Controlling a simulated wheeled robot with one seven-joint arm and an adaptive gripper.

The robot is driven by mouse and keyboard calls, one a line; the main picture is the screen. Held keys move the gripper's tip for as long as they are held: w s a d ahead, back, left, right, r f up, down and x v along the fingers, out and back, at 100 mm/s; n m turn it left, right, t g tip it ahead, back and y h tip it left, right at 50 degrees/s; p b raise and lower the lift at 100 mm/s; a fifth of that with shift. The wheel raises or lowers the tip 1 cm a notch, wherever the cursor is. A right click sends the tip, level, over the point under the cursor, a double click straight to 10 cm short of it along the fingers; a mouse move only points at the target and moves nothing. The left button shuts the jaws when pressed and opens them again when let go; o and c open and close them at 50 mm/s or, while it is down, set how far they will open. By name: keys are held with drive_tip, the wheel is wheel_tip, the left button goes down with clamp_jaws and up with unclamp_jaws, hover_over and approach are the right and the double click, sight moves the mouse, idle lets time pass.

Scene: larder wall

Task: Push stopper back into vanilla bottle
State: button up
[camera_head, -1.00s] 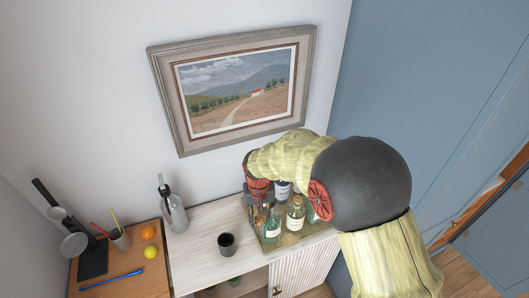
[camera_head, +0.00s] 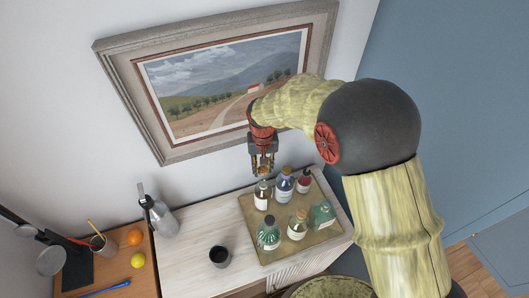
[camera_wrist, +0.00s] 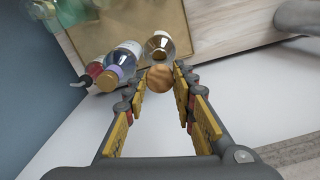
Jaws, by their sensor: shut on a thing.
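My gripper (camera_head: 263,168) is above the back-left of the tray, and its fingertips also show in the wrist view (camera_wrist: 160,84). It is shut on a round, wood-brown stopper (camera_wrist: 159,77). The clear bottle with a pale label (camera_head: 262,199), apparently the vanilla bottle, stands upright on the tray just below the gripper. In the wrist view this bottle (camera_wrist: 160,47) lies just beyond the stopper. The stopper appears apart from it; the exact gap cannot be told. The label cannot be read.
The tray (camera_head: 252,250) also holds a blue bottle (camera_head: 285,187), a red bottle (camera_head: 304,182), and several others close by. A dark cup (camera_head: 220,257) stands left of the tray. A grey bottle (camera_head: 162,218) is farther left. The framed picture (camera_head: 215,85) hangs behind my gripper.

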drive_tip(key=shift+s, duration=0.1)
drive_tip(key=shift+w+f+b, duration=0.2)
drive_tip(key=shift+f+b, duration=0.2)
drive_tip(key=shift+f, duration=0.4)
drive_tip(key=shift+s+f+b, duration=0.1)
drive_tip(key=shift+f+b, duration=0.25)
drive_tip(key=shift+f, duration=0.35)
drive_tip(key=shift+f+b, duration=1)
drive_tip(key=shift+f, duration=0.7)
drive_tip(key=shift+f+b, duration=0.55)
drive_tip(key=shift+b, duration=0.15)
idle(0.5)
drive_tip(key=o, duration=0.8)
drive_tip(key=shift+o, duration=0.9)
